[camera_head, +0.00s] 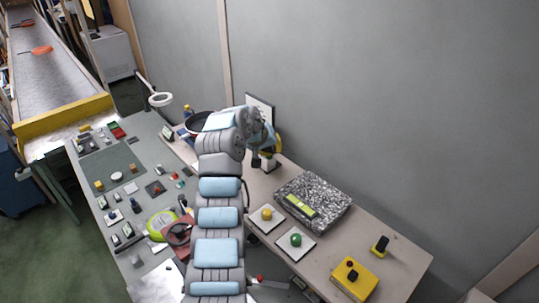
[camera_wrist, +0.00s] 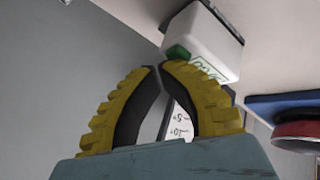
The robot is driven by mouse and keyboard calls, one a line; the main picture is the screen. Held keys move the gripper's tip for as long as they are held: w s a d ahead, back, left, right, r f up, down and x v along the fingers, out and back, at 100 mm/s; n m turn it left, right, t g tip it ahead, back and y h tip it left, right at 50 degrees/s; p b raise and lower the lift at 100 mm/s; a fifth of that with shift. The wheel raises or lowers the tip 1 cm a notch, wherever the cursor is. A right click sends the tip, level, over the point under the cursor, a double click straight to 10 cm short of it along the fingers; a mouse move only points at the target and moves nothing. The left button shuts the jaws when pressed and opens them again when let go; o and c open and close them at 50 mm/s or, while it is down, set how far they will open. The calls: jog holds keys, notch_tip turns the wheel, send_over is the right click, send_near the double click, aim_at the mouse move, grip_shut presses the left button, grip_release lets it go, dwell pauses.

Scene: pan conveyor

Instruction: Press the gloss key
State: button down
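My gripper (camera_wrist: 160,68) has two yellow ribbed fingers, and their tips come together with nothing visible held between them. A white box-shaped device (camera_wrist: 208,35) is just beyond the fingertips in the wrist view. It has a green key-like patch (camera_wrist: 178,53) and a green-lettered label (camera_wrist: 206,69), partly behind the right finger. I cannot read the lettering or tell whether the patch is the gloss key. The fingertips look close to the green patch; contact cannot be told. In the head view my arm mostly hides the gripper, near a small white device (camera_head: 268,165).
A speckled stone slab (camera_head: 325,200) lies right of my arm, with yellow (camera_head: 267,214) and green (camera_head: 296,239) buttons on pads before it. A yellow box (camera_head: 354,279) stands near the front edge. The left bench is crowded. A red-and-blue object (camera_wrist: 297,132) is right in the wrist view.

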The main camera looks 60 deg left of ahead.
aim_at(273, 156)
jog(key=shift+r, duration=0.95)
jog(key=shift+r, duration=2.5)
